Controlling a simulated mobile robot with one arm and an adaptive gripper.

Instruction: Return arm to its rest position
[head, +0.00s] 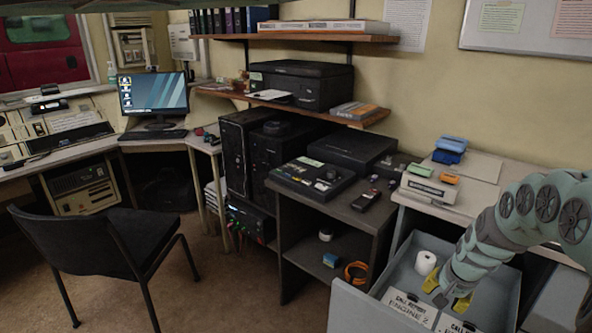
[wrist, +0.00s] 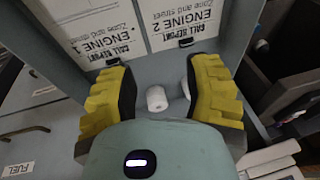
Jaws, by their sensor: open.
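My gripper (head: 447,291) hangs at the end of my arm over the open grey drawer (head: 350,312) at the lower right of the head view. Its yellow fingers are spread apart with nothing between them; the wrist view also shows the gripper (wrist: 162,92) open. A white roll (head: 425,263) lies in the drawer. In the wrist view the roll (wrist: 156,98) shows beyond the gap between the fingers, apart from them. A second white thing is partly hidden by the right finger there. How far the fingertips are above the drawer floor is unclear.
Call report cards, one marked Engine 2 (head: 408,306), are in the drawer. Beside the drawer is a dark shelf unit (head: 340,207) with devices on it. A white desk (head: 480,170) holds a stapler-like device and small coloured items. A black chair (head: 95,242) stands left; floor between is clear.

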